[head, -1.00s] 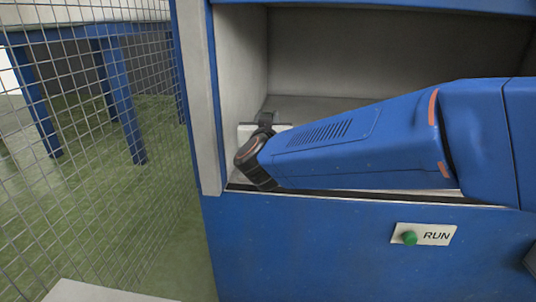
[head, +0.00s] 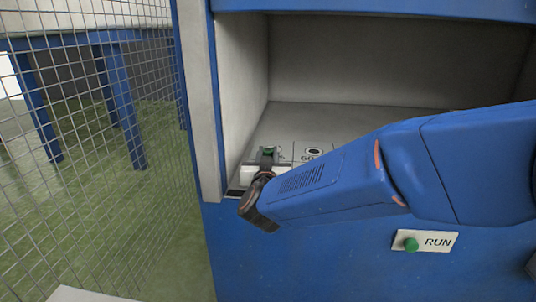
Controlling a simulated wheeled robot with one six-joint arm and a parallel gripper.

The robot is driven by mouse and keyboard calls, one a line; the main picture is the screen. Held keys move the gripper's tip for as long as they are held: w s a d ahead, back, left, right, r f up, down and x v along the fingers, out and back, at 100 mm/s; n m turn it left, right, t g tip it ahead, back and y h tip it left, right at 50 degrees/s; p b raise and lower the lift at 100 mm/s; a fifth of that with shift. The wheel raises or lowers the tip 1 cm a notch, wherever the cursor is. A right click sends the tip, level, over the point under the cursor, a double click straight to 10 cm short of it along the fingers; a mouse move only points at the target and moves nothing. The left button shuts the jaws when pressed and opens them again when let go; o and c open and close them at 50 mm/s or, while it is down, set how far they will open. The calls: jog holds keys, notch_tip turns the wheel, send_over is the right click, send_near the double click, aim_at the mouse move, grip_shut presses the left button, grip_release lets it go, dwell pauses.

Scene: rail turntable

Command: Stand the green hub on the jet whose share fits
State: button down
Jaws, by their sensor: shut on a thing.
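My gripper (head: 268,158) is at the left front of the recess, shut on the green hub (head: 269,149). Only a small green part of the hub shows; the rest is hidden by the gripper. A dark round jet (head: 314,151) with a pale surround lies on the recess floor to the right of the gripper. A printed number beside it is partly hidden by my arm and seems to begin with 6. Another mark shows close to the gripper's right, too small to read. Any other jets are hidden behind my arm.
The recess has a grey floor (head: 345,117), a left side wall (head: 243,90) and a blue front panel (head: 300,265). A green RUN button (head: 411,244) sits on that panel. A wire mesh fence (head: 90,160) stands on the left. My arm crosses the opening from the right.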

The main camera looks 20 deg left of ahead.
jog(key=shift+f, duration=0.1)
jog(key=c, duration=1.4)
grip_release()
jog(key=shift+c, duration=0.2)
jog(key=shift+s, duration=0.15)
jog(key=v, duration=1.1)
jog(key=shift+s+d, duration=0.15)
jog(key=shift+s, duration=0.2)
